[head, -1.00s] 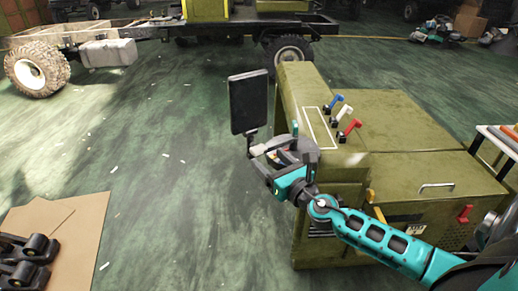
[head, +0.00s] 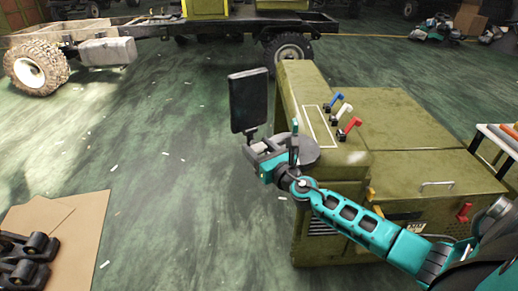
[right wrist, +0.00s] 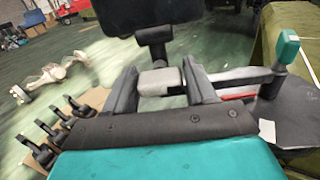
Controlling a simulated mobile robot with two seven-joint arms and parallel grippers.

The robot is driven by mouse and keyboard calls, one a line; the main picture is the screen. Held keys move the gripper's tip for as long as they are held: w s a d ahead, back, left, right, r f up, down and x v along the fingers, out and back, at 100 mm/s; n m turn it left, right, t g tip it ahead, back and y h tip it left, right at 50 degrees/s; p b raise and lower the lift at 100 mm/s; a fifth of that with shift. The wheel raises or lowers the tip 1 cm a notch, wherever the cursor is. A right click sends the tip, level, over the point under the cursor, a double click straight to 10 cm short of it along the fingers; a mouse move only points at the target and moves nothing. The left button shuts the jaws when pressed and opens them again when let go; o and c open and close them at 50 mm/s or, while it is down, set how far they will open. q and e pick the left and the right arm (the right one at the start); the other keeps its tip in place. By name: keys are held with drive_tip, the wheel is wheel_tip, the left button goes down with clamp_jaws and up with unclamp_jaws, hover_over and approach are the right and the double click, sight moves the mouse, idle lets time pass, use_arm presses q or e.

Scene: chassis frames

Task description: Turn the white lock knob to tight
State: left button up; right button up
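The pale grey-white block I take for the lock knob (right wrist: 160,81) sits at the foot of a black post, below a dark screen (head: 248,100). In the right wrist view, the two dark fingers of my right gripper (right wrist: 161,76) stand on either side of it, with little or no gap. I cannot tell whether they press on it. In the head view, my right gripper (head: 268,155) is below the screen, beside a dark round plate (head: 303,151); the knob is small and partly covered there. A teal-tipped lever (right wrist: 288,50) stands right of the fingers. My left gripper is out of view.
The green cabinet (head: 400,120) lies behind and right of my right arm. It carries blue, white and red levers (head: 342,118) and a metal handle (head: 436,186). Cardboard with black parts (head: 30,248) lies at the lower left. The floor at left is mostly clear.

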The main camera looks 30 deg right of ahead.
drive_tip(key=c, duration=0.7)
drive_tip(key=m+b, duration=0.1)
drive_tip(key=m, duration=0.2)
drive_tip(key=shift+m, duration=0.3)
drive_tip(key=m, duration=0.3)
drive_tip(key=shift+m, duration=0.3)
drive_tip(key=m, duration=0.5)
drive_tip(key=m+p, duration=0.1)
drive_tip(key=m, duration=0.4)
drive_tip(key=shift+m, duration=0.4)
drive_tip(key=o, duration=1.1)
drive_tip(key=shift+c, duration=0.2)
